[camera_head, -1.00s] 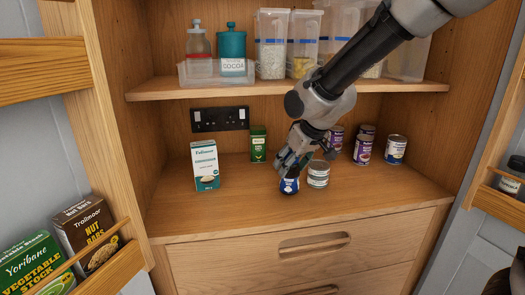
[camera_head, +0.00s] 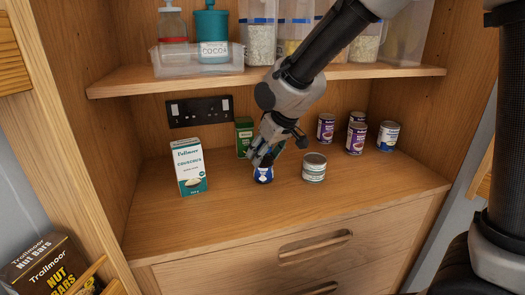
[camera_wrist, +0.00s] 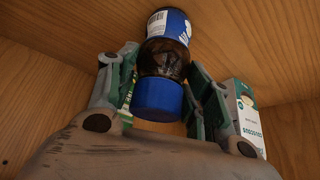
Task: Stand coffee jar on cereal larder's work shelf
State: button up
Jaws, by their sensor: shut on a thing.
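The coffee jar (camera_head: 263,174) is a small dark glass jar with a blue and white label. In the wrist view the jar (camera_wrist: 172,58) shows its blue lid toward my palm. My gripper (camera_head: 264,156) is shut on it from above, with green-grey fingers on both sides of the jar in the wrist view (camera_wrist: 158,85). The jar is upright or nearly so, at or just above the wooden work shelf (camera_head: 220,220) of the larder. I cannot tell whether its base touches the wood.
A couscous box (camera_head: 189,168) stands left of the jar, a green box (camera_head: 244,138) behind it and a pale-lidded tin (camera_head: 314,168) to its right. Several tins (camera_head: 355,138) stand at the back right. An upper shelf (camera_head: 250,76) holds containers. The shelf's front is clear.

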jog(key=shift+f, duration=0.1)
jog(key=o, duration=1.1)
jog(key=shift+o, duration=0.2)
jog(key=shift+s+r, duration=0.1)
jog(key=shift+r, duration=0.3)
jog(key=v, duration=0.7)
jog(key=s+d+r+m+h, duration=0.1)
jog(key=s+d+r+m, duration=0.15)
jog(key=d, duration=0.65)
jog(key=s+d+r+m+h, duration=0.1)
jog(key=s+d, duration=0.2)
jog(key=d, duration=0.6)
jog(key=s+d+m+h, duration=0.1)
jog(key=s+d+m, duration=0.3)
jog(key=s+d, duration=1)
jog(key=shift+s+d+h, duration=0.35)
jog(key=shift+s+h, duration=0.05)
jog(key=shift+s, duration=0.3)
